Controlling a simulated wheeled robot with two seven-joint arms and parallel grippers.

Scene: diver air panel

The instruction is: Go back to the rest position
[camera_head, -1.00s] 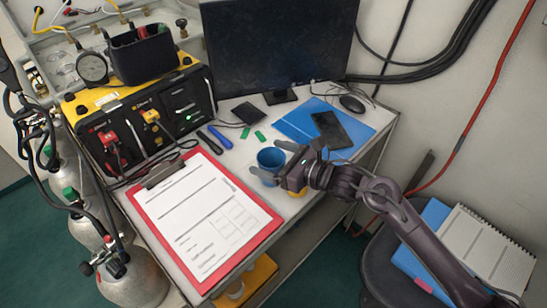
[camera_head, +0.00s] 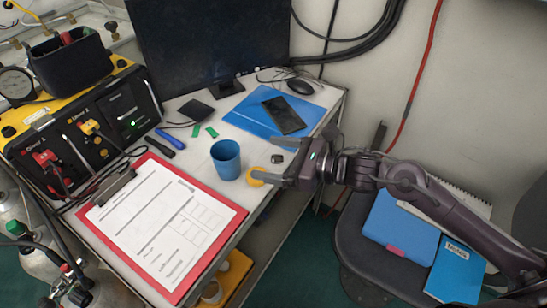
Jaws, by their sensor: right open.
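My right gripper (camera_head: 287,166) is open and empty. It is over the right edge of the table (camera_head: 205,258), to the right of the blue cup (camera_head: 226,160) and apart from it. The cup stands upright on the table. A yellow round thing (camera_head: 258,177) lies by the lower finger and is partly hidden by it. My right arm comes in from the lower right, above the chair. My left gripper is not in view.
A red clipboard (camera_head: 236,215) with a paper form lies at the front. A yellow and black air panel (camera_head: 128,108) stands at the left. A monitor (camera_head: 200,40) stands at the back. A phone (camera_head: 284,115) lies on a blue folder (camera_head: 241,116). A dark chair (camera_head: 352,245) holds notebooks.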

